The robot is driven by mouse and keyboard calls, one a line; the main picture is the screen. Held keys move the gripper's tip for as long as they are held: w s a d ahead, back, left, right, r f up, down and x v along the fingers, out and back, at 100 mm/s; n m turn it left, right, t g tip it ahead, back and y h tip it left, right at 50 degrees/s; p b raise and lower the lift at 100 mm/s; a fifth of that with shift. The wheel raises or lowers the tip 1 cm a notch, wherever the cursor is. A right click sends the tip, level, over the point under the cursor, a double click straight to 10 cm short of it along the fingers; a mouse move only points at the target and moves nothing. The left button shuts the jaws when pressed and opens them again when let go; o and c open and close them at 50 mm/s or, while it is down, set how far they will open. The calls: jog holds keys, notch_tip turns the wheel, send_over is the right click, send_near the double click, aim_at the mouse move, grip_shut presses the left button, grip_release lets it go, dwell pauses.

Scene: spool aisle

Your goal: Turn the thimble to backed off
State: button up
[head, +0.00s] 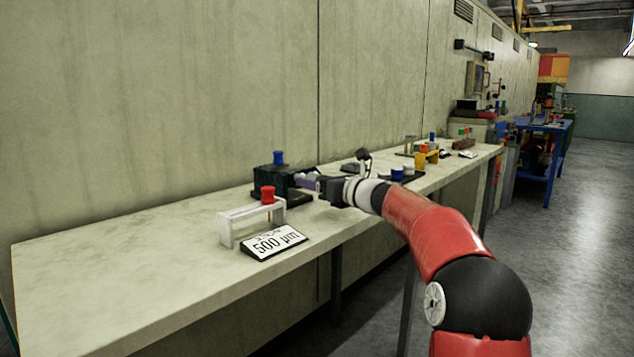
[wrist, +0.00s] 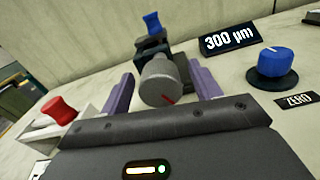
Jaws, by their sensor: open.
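The thimble (wrist: 158,78) is a grey knurled cylinder in the wrist view, its round end facing me. A red line on that end points to the lower right. Behind it stands a dark block (wrist: 152,47) with a blue knob (wrist: 152,23) on top. My gripper (wrist: 161,88) is open, with one purple finger on each side of the thimble and gaps showing between. In the head view my gripper (head: 308,182) is beside the dark block (head: 263,181), and the thimble cannot be made out there.
A white stand (head: 226,229) with a red knob (head: 267,195) is left of my gripper, behind a "500 µm" sign (head: 274,241). A blue dial (wrist: 272,62), a "300 µm" sign (wrist: 229,39) and a "ZERO" label (wrist: 297,100) lie to the right. The bench's left end is clear.

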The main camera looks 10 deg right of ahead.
jog(key=c, duration=1)
